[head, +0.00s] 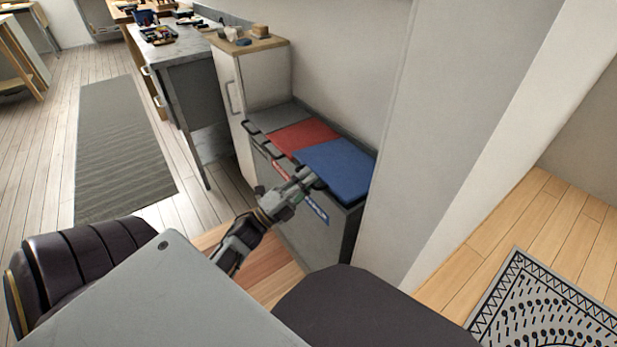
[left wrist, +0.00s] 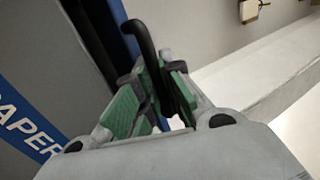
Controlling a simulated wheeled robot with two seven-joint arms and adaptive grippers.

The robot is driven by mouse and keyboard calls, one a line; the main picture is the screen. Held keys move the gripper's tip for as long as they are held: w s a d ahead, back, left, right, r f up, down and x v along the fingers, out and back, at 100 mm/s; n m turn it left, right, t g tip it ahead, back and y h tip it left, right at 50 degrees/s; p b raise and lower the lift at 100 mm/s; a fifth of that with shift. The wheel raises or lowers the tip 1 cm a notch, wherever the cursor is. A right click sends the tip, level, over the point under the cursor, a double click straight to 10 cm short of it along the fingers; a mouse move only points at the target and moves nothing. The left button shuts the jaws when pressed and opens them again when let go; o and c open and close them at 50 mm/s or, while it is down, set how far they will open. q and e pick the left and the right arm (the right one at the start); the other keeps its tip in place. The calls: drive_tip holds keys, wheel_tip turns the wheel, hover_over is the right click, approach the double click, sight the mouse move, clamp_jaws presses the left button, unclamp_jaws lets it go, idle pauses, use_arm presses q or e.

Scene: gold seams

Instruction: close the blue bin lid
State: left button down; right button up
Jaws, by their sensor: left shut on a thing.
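The blue bin lid (head: 340,168) lies flat or nearly flat on top of the grey bin at the right end of the bin row. I cannot tell whether a small gap is left under its front edge. A blue label (head: 316,208) is on the bin's front and shows in part in the left wrist view (left wrist: 28,125). My left gripper (head: 308,181) is at the lid's front edge. In the left wrist view, its green-padded fingers (left wrist: 160,80) are shut on the lid's black handle (left wrist: 146,42). My right gripper is not in view.
A red lid (head: 300,136) and a grey lid (head: 277,117) are beside the blue one. A white cabinet (head: 247,85) stands beyond them, and a wall is on the right. Free floor with a grey rug (head: 120,150) lies to the left.

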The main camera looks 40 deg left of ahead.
use_arm(q)
wheel_tip(320, 180, down, 4)
drive_tip(key=shift+s+f+t+h+b, duration=0.1)
drive_tip(key=shift+f+t+h+b, duration=0.15)
drive_tip(key=shift+t+b, duration=0.65)
drive_tip(key=shift+f, duration=0.1)
drive_tip(key=c, duration=1.8)
unclamp_jaws()
drive_tip(key=shift+a, duration=0.1)
drive_tip(key=shift+v, duration=5.95)
drive_tip(key=shift+f+p, duration=0.1)
drive_tip(key=shift+p, duration=0.2)
